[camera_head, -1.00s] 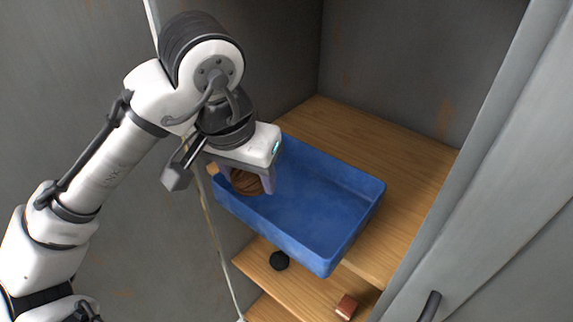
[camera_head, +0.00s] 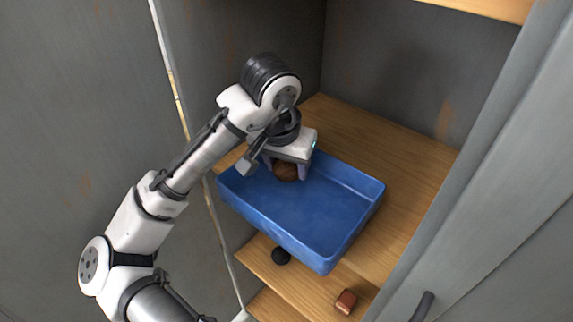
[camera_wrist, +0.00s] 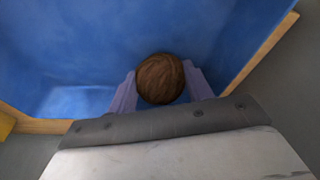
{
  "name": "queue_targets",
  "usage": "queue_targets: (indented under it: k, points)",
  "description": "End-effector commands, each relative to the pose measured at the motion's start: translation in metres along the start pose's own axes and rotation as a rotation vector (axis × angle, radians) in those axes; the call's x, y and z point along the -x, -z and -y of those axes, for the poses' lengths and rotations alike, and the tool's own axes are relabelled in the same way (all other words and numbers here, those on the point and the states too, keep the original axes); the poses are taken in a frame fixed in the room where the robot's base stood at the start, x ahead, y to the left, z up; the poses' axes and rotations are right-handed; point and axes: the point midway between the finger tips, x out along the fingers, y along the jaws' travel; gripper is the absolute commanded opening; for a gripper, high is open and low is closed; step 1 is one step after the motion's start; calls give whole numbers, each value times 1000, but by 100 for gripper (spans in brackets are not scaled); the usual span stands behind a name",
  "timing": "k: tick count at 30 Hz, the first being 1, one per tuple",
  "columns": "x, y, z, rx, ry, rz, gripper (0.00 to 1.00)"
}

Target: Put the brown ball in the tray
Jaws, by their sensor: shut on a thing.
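The brown ball (camera_head: 286,172) is held between the two purple-grey fingers of my gripper (camera_head: 287,171), which is shut on it. In the wrist view the brown ball (camera_wrist: 161,79) sits between the fingertips of my gripper (camera_wrist: 162,84), with blue tray surface behind it. The blue tray (camera_head: 318,205) stands on a wooden shelf, and its front corner sticks out past the shelf edge. The ball is over the back left part of the tray. I cannot tell whether it touches the tray floor. The arm covers part of the tray's back left rim.
The grey cabinet has a wooden shelf (camera_head: 410,165) with free room behind and right of the tray. On a lower shelf lie a black ball (camera_head: 281,256) and a reddish-brown block (camera_head: 346,301). A grey door with a dark handle (camera_head: 422,306) stands at the right.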

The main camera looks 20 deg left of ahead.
Motion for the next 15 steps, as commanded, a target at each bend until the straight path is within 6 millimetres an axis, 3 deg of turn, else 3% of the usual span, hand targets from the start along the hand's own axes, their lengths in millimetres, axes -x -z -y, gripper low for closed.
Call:
queue_targets:
  k: [15]
  points:
    - [-12,-3,0,-1,0,-1,28]
